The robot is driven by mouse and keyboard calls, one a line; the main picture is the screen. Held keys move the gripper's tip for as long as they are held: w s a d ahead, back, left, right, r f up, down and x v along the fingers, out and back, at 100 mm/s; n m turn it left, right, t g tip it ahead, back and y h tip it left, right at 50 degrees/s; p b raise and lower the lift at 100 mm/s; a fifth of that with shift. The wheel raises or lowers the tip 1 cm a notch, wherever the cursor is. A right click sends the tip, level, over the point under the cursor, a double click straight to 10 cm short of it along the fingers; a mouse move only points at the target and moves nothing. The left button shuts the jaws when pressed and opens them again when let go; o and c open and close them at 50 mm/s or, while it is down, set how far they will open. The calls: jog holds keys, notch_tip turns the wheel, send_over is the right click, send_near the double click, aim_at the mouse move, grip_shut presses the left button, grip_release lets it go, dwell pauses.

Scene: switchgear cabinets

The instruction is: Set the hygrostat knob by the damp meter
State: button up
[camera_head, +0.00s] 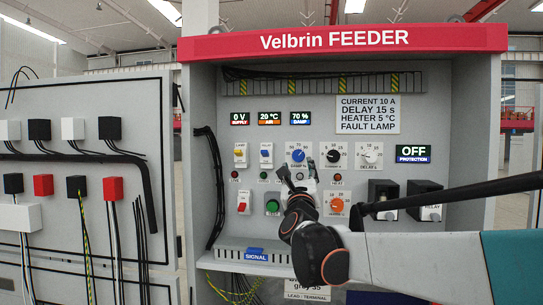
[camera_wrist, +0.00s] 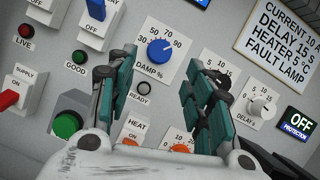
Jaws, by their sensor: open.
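The hygrostat knob is the blue dial (camera_head: 298,154) marked DAMP % on the feeder panel. It shows clearly in the wrist view (camera_wrist: 160,50), with a scale around it. I cannot surely read where its pointer stands. The damp meter (camera_head: 300,118) above it reads 70 %. My gripper (camera_head: 298,171) is in front of the panel, just below the blue knob in the head view. In the wrist view its two green-padded fingers (camera_wrist: 157,75) stand apart with nothing between them, and the knob shows beyond and between their tips.
A black dial (camera_head: 333,155), a white DELAY dial (camera_head: 370,156) and an orange heater dial (camera_head: 337,204) are close by. Switches (camera_head: 240,154) and a green button (camera_head: 272,207) stand left. A sign (camera_head: 367,114) lists settings. The protection display (camera_head: 413,154) reads OFF.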

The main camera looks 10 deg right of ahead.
aim_at(298, 158)
jog(key=p+x, duration=0.2)
jog(key=x, duration=0.6)
jog(key=c, duration=1)
